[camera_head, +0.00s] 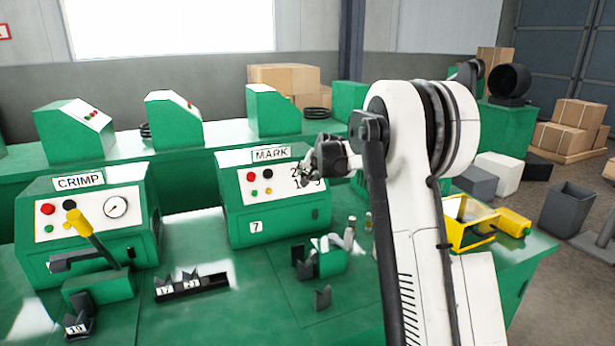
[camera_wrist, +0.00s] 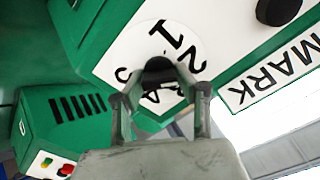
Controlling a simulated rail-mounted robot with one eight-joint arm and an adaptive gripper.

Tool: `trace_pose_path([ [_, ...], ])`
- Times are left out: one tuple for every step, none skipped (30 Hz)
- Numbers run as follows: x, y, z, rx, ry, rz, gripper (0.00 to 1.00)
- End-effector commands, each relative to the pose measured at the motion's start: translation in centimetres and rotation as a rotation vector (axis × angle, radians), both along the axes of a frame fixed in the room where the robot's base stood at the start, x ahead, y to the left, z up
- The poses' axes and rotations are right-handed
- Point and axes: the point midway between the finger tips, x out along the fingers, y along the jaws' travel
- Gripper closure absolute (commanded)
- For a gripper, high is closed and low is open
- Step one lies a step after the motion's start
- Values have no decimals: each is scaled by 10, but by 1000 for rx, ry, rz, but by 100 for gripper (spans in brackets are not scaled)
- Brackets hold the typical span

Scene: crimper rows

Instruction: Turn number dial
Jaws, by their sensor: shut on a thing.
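The white number dial (camera_wrist: 165,35) on the face of the MARK machine (camera_head: 233,218) carries black numerals in a ring around a dark central knob (camera_wrist: 158,70). In the wrist view "1" and "2" are plain, while other numerals are partly covered by my fingers. My gripper (camera_wrist: 160,82) is shut on the knob, with one finger on each side. In the head view my gripper (camera_head: 331,158) is at the right of the machine's panel and hides much of the dial (camera_head: 297,171).
The CRIMP machine (camera_head: 35,258) with a yellow-handled lever (camera_head: 90,236) stands at left. On the green bench are a black numbered holder (camera_head: 192,287), a small green block (camera_head: 332,262) and a yellow tray (camera_head: 470,238). Several green machines stand behind.

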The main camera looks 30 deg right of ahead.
Motion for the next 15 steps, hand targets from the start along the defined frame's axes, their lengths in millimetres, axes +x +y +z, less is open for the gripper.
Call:
trace_pose_path([
  [0,0,-1,30,-2,-28,95],
  [0,0,-1,51,-4,-47,95],
  [0,0,-1,79,-6,-72,95],
  [0,0,-1,100,-8,-92,95],
  [0,0,-1,120,-9,-111,95],
  [-1,0,-1,148,-11,-137,95],
  [-1,-1,-1,170,-13,-156,95],
  [-1,-1,-1,190,-14,-175,95],
  [-1,-1,-1,218,-17,-201,95],
  [-1,-1,-1,239,-18,-221,95],
  [-1,-1,-1,260,-20,-239,95],
  [-1,-1,-1,289,-22,-266,95],
  [-1,-1,-1,310,-23,-284,95],
  [-1,-1,-2,331,-25,-304,95],
  [-1,-1,-2,359,-27,-330,95],
])
